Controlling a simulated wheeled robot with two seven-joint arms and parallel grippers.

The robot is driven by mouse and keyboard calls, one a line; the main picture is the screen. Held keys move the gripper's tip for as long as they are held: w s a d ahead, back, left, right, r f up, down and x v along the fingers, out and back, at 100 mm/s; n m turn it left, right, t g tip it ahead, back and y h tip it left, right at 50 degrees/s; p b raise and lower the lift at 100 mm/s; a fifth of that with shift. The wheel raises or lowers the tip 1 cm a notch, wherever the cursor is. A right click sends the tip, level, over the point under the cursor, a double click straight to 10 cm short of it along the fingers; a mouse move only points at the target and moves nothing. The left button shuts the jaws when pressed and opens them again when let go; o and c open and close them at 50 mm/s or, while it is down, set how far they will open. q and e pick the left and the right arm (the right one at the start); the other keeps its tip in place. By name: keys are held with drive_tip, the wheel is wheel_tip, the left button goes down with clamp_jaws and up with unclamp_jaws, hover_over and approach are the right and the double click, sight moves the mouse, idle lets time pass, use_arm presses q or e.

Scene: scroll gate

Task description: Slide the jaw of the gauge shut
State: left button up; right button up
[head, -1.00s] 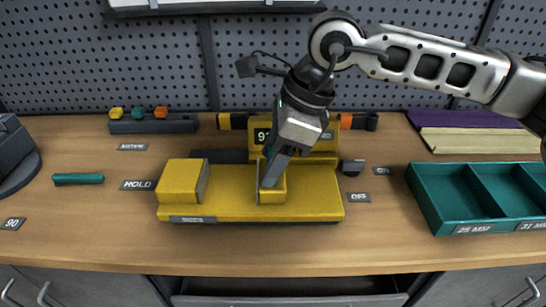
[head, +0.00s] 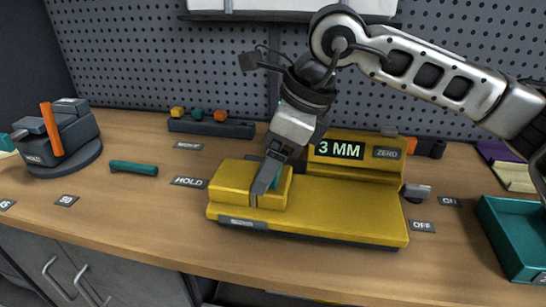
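The yellow gauge (head: 345,212) lies on the bench in the middle of the head view. Its fixed block (head: 232,178) is at its left end. The sliding jaw (head: 275,197) is right up by this block; any small gap is hard to see. The display (head: 339,149) reads 3 MM. My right gripper (head: 264,184) reaches down from the upper right onto the sliding jaw, one finger over its front. It looks shut on the jaw; the far finger is hidden. My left gripper is not in view.
A ZERO label (head: 387,153) is beside the display. A dark lever (head: 416,191) is at the gauge's right end, near ON and OFF labels. A teal bar (head: 134,167) lies to the left, near the HOLD label (head: 188,181). A teal tray (head: 512,240) stands at right.

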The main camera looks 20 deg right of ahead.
drive_tip(key=v, duration=1.6)
